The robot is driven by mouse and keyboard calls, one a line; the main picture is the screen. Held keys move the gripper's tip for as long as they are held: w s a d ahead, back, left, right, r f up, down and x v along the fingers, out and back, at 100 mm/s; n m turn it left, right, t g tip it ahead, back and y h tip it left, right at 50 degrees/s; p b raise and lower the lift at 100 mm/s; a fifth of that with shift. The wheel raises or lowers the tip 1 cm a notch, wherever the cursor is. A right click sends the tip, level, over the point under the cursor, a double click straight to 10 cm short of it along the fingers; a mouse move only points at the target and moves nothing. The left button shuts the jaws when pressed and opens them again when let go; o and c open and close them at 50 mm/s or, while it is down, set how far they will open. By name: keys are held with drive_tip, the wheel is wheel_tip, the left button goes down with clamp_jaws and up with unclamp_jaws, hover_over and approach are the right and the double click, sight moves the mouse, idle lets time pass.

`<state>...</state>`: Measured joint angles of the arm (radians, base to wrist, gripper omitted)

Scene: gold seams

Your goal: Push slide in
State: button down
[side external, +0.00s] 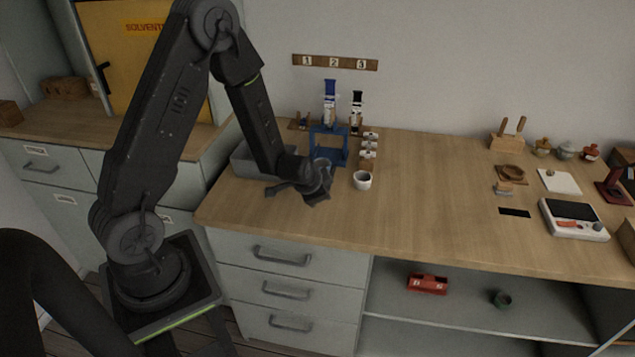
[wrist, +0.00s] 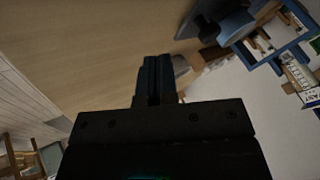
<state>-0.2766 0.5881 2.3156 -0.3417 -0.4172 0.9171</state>
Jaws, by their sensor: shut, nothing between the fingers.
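A blue frame (side external: 342,158) stands on the wooden counter near the back wall, and it also shows at the upper right of the wrist view (wrist: 240,36). Two upright syringe-like tubes stand behind it, one blue-topped (side external: 330,112) and one black-topped (side external: 356,115). I cannot make out which part is the slide.
A grey bin (side external: 245,161) lies behind my arm at the left. A white cup (side external: 362,180) and several small white-topped blocks (side external: 369,145) stand right of the frame. A scale (side external: 573,220) is at far right. The middle counter is clear.

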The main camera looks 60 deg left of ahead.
drive_tip(key=shift+w+a+f, duration=0.15)
drive_tip(key=shift+w+a, duration=0.2)
drive_tip(key=shift+a, duration=0.35)
drive_tip(key=shift+w+a+f, duration=0.2)
drive_tip(key=shift+w+a, duration=0.15)
drive_tip(key=shift+a, duration=0.3)
drive_tip(key=shift+w+a+f, duration=0.15)
drive_tip(key=shift+w+a, duration=0.2)
drive_tip(key=shift+a, duration=0.35)
drive_tip(key=w+a, duration=0.5)
drive_tip(key=shift+w+a, duration=0.2)
drive_tip(key=shift+d, duration=0.15)
